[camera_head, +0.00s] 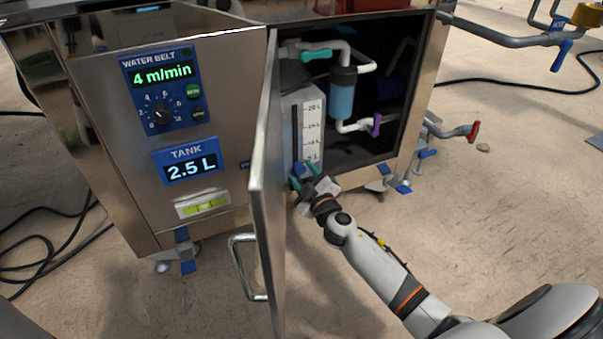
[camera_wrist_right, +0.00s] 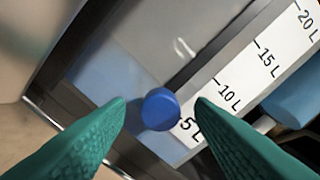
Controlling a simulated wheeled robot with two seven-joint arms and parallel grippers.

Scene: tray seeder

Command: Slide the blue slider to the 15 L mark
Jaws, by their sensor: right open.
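The blue slider (camera_wrist_right: 160,108) is a round knob on a slot beside the tank's white scale (camera_wrist_right: 224,82). In the right wrist view it sits near the 5 L mark, below the 10 L mark and well below the 15 L mark. My right gripper (camera_wrist_right: 160,103) is open, with one green finger on each side of the knob and small gaps visible. In the head view my right gripper (camera_head: 305,173) is at the foot of the scale (camera_head: 312,128), inside the open cabinet, and largely hides the knob. My left gripper is not in view.
The open metal door (camera_head: 268,180) stands just left of my right arm. Inside the cabinet are a blue filter (camera_head: 341,97), white pipes, a teal valve handle (camera_head: 316,55) and a purple one (camera_head: 376,125). The tank display (camera_head: 191,169) reads 2.5 L.

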